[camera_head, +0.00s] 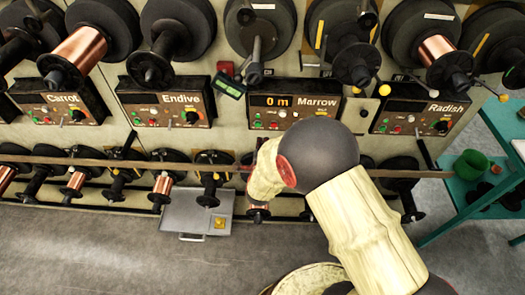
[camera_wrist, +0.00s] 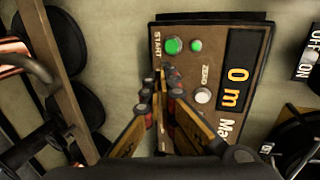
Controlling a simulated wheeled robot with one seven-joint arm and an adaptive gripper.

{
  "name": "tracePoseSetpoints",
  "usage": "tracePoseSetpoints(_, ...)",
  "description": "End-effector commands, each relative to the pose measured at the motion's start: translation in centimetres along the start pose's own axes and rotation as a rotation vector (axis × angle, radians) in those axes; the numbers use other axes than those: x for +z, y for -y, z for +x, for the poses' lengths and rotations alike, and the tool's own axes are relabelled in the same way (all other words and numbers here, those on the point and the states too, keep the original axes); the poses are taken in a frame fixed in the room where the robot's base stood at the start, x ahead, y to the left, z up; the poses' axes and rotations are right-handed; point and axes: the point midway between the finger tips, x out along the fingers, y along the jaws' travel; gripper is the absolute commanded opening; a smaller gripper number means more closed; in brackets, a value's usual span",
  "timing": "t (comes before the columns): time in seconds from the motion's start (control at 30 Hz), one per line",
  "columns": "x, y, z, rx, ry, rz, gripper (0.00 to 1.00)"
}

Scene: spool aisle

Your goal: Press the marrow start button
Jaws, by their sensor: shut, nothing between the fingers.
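The Marrow panel (camera_head: 312,113) is on the rack wall in the head view, with a "0 m" display. The wrist view shows the panel (camera_wrist: 220,25) close and turned sideways. The large green start button (camera_wrist: 173,45) sits beside the word START, with a smaller green light or button (camera_wrist: 196,45) next to it. My gripper (camera_wrist: 162,75) is shut and empty, its fingertips in front of the panel just below the start button in the picture. I cannot tell any contact. In the head view my arm hides the gripper.
A white button (camera_wrist: 203,95) marked ZERO lies right of my fingers. Spools stick out above and below the panels. The Endive panel (camera_head: 165,107) is to the left, the Radish panel (camera_head: 418,110) to the right. A horizontal rail (camera_head: 130,160) crosses below the panels.

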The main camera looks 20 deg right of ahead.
Motion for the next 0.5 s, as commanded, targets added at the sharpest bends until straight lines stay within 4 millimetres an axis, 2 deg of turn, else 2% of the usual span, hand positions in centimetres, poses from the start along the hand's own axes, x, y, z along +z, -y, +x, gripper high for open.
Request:
tracePoseSetpoints(0.03,-0.2,-0.3,1.2,-0.001,-0.003,0.001,0.0)
tracePoseSetpoints(0.2,-0.1,0.1,4.2,-0.002,-0.002,0.002,0.0)
tracePoseSetpoints(0.33,-0.1,0.6,5.7,-0.001,-0.002,0.001,0.0)
tracePoseSetpoints(0.5,0.0,1.1,6.8,-0.001,-0.001,0.001,0.0)
